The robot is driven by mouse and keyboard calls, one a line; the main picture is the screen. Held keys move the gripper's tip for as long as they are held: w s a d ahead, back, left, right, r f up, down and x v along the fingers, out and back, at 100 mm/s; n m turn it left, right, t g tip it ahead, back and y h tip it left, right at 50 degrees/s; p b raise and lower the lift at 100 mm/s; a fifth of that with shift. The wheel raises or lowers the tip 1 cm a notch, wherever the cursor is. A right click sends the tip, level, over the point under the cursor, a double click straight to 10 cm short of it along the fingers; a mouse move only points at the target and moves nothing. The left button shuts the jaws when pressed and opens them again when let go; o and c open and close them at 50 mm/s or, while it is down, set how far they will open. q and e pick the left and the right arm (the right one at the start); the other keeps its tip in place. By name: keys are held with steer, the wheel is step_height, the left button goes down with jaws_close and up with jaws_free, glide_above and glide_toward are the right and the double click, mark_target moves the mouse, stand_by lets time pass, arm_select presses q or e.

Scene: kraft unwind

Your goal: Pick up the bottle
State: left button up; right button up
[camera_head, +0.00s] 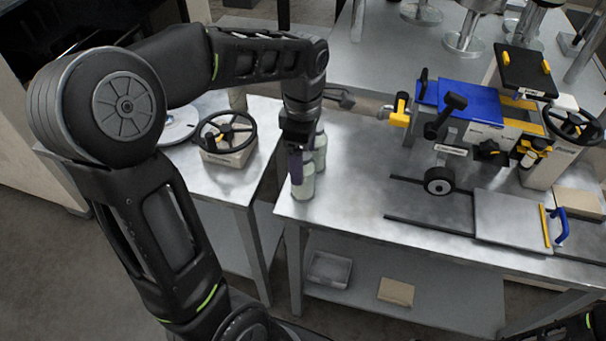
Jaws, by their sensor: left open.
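Two pale green bottles stand close together near the left edge of the metal table. The front bottle (303,188) is partly hidden by my left gripper (298,168). The rear bottle (320,152) shows just behind and to the right. My left gripper points down at the front bottle, with a dark finger against its upper part in the picture. Its jaws are open. I cannot tell whether the finger touches the bottle. My right gripper is out of view.
A blue and grey machine (470,105) with yellow parts stands on the table to the right. A black handwheel (226,131) on a box stands on the left table. A grey tray (328,269) and a cardboard box (396,291) lie on the lower shelf.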

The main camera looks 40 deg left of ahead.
arm_select(q)
steer(key=shift+f, duration=1.5)
jaws_close()
